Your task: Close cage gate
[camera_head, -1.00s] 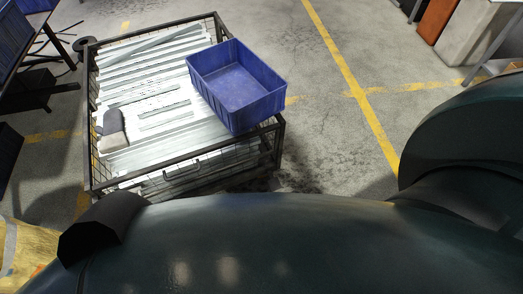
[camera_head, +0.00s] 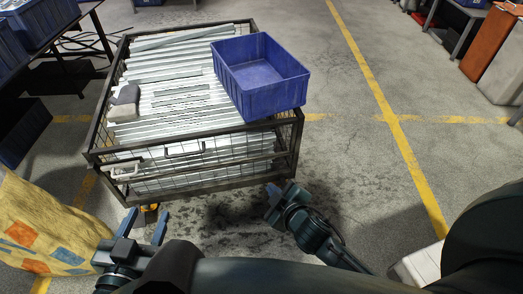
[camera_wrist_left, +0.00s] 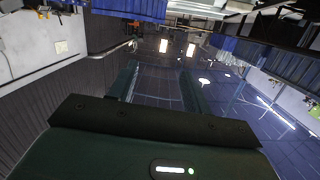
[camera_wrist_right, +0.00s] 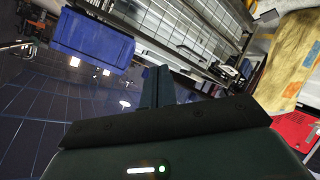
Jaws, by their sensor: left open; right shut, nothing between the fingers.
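The wire cage (camera_head: 90,137) with a dark metal frame stands ahead in the head view, filled with galvanized brackets (camera_head: 185,72). Its front mesh side (camera_head: 225,150) faces me, with dark crossbars and light handle-like pieces (camera_head: 125,172) at the left. I cannot tell clearly how the gate sits in this side. My left gripper (camera_head: 143,226) is open and empty, short of the cage's front left corner. My right gripper (camera_head: 279,194) is shut and empty, low near the front right corner, apart from the gate as far as I see. Wire mesh also shows in the right wrist view (camera_wrist_right: 190,28).
A blue bin (camera_head: 262,98) rests on the cage's right side, and a grey object (camera_head: 124,95) lies on the brackets. A yellow patterned sack (camera_head: 50,225) is close to my left gripper. Open concrete floor (camera_head: 350,170) lies right of the cage.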

